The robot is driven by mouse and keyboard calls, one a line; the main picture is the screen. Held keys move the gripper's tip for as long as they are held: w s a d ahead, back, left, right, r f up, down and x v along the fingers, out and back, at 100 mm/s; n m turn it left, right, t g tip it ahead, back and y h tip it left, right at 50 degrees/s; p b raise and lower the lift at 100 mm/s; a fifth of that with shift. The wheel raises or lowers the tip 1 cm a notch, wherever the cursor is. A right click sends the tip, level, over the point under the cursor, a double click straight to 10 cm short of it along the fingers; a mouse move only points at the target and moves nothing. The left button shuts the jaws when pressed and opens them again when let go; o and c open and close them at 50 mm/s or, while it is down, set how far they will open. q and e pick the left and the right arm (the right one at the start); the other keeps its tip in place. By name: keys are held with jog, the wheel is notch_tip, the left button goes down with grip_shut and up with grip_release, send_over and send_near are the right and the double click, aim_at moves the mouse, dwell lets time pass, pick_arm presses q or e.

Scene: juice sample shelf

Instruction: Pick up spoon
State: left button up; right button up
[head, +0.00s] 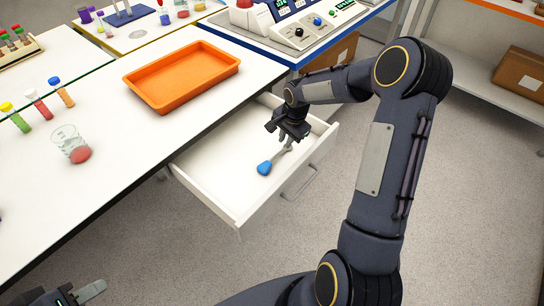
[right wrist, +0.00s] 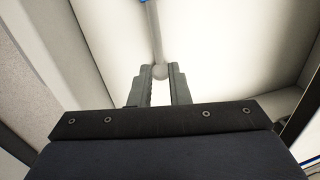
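A spoon with a blue end (head: 264,168) and a thin grey shaft is at the open white drawer (head: 215,165). My right gripper (head: 290,138) is low over the drawer, at the grey end of the spoon. In the right wrist view, the spoon's rounded grey end (right wrist: 160,72) sits between the fingertips of my right gripper (right wrist: 160,75) and fills the narrow gap. The shaft runs away from the gripper, with the blue part at the top edge. Whether the spoon still touches the drawer floor cannot be told. My left gripper (head: 88,292) shows only partly at the lower left.
The drawer's front wall and handle (head: 300,182) stand out from the white table (head: 110,110). An orange tray (head: 182,75) lies on the table above the drawer. A glass beaker (head: 68,142) and several capped tubes stand at the left.

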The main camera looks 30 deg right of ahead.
aim_at(282, 151)
jog(key=f, duration=0.3)
jog(key=f+p, duration=0.1)
jog(key=f, duration=0.1)
jog(key=shift+w+a, duration=0.3)
jog(key=shift+a, duration=0.1)
grip_shut()
jog(key=shift+r, duration=0.1)
